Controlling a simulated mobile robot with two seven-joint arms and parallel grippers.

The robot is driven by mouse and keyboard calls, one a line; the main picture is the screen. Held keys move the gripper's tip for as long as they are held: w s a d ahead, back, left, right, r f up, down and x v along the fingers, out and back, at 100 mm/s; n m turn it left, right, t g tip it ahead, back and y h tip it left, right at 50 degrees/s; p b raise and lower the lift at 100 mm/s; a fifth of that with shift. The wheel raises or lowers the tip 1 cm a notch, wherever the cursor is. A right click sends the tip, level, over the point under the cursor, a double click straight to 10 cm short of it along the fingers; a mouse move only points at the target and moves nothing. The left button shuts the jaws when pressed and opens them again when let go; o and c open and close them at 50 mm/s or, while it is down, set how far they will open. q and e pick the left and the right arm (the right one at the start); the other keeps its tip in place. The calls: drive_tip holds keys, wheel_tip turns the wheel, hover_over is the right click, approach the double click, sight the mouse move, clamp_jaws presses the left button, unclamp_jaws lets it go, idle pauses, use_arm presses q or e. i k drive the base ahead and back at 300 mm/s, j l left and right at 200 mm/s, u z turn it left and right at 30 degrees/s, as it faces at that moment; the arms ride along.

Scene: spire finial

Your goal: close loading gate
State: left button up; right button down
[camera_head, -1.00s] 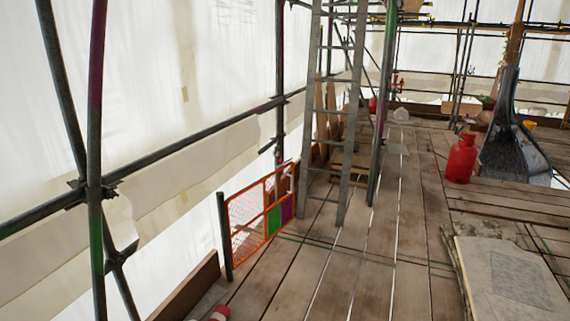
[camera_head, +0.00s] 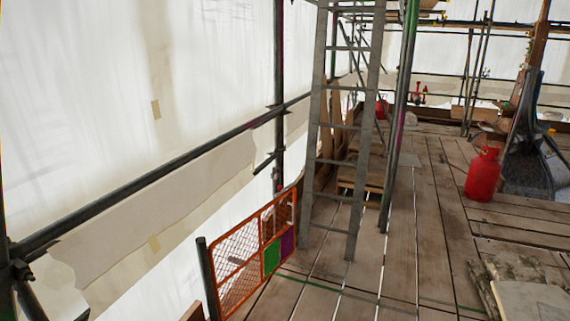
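The loading gate (camera_head: 245,262) is an orange mesh panel with a green and a purple plate, at the lower middle left. Its near end is beside a short dark post (camera_head: 208,278). Its far end reaches toward the foot of the ladder, along the edge of the plank deck. I cannot tell whether it is latched. Neither of my grippers is in the picture.
A tall ladder (camera_head: 316,145) stands just beyond the gate. A red gas cylinder (camera_head: 483,174) is on the deck at right, near a dark spire-like piece (camera_head: 533,150). A pale slab (camera_head: 528,301) lies at lower right. The planks (camera_head: 402,250) between are mostly clear.

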sight(272, 255)
drive_tip(key=i, duration=1.4)
drive_tip(key=i+u, duration=0.15)
drive_tip(key=i, duration=0.25)
drive_tip(key=i+l+u, duration=0.15)
drive_tip(key=i, duration=0.3)
drive_tip(key=i+l+u, duration=0.2)
drive_tip(key=i, duration=0.2)
